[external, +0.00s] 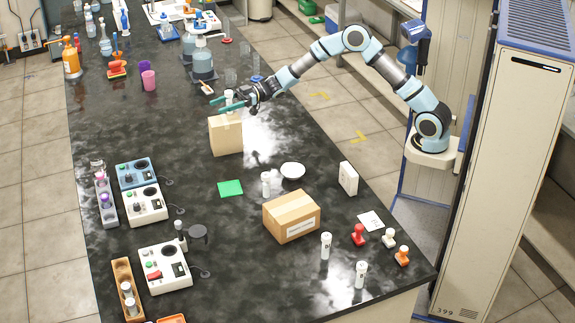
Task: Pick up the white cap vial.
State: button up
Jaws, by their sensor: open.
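My gripper (224,106) is open, its teal fingers pointing left just above the top of a tan box. A small white-topped vial (228,96) shows right at the fingers, behind the box; whether it stands between them I cannot tell. Other white vials stand on the bench: one (266,184) beside a white bowl, and two taller labelled ones (326,245) and (361,275) at the front right. The view is too small to tell which of them the task names.
The tan box (226,136) stands directly in front of the gripper. A cardboard carton (291,216), a white bowl (293,171) and a green square (230,188) lie nearer the camera. Bottles (203,62) stand behind. Hotplate-like devices (165,269) line the left side.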

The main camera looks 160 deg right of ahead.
grip_shut()
dwell(0.6)
